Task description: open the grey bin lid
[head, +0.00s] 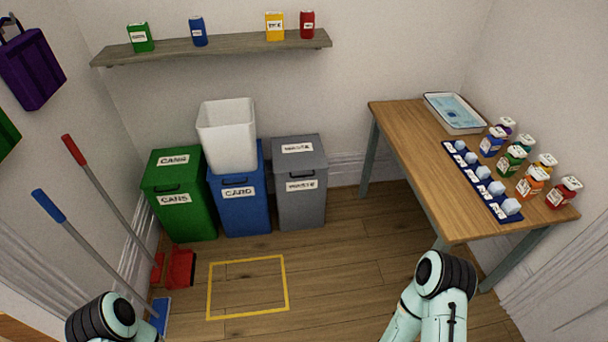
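The grey bin (301,200) stands on the floor against the back wall, the rightmost of three bins. Its grey lid (299,152) is closed and carries a label that appears to read WASTE. A second similar label is on the bin's front. Nothing rests on the grey lid. My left arm shows at the bottom left and my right arm at the bottom right, both well short of the bins. Neither gripper is in the picture.
A blue bin (241,212) with a white container (228,136) on it and a green bin (181,217) stand left. A wooden table (420,150) is right. Floor inside the yellow outline (248,258) is clear.

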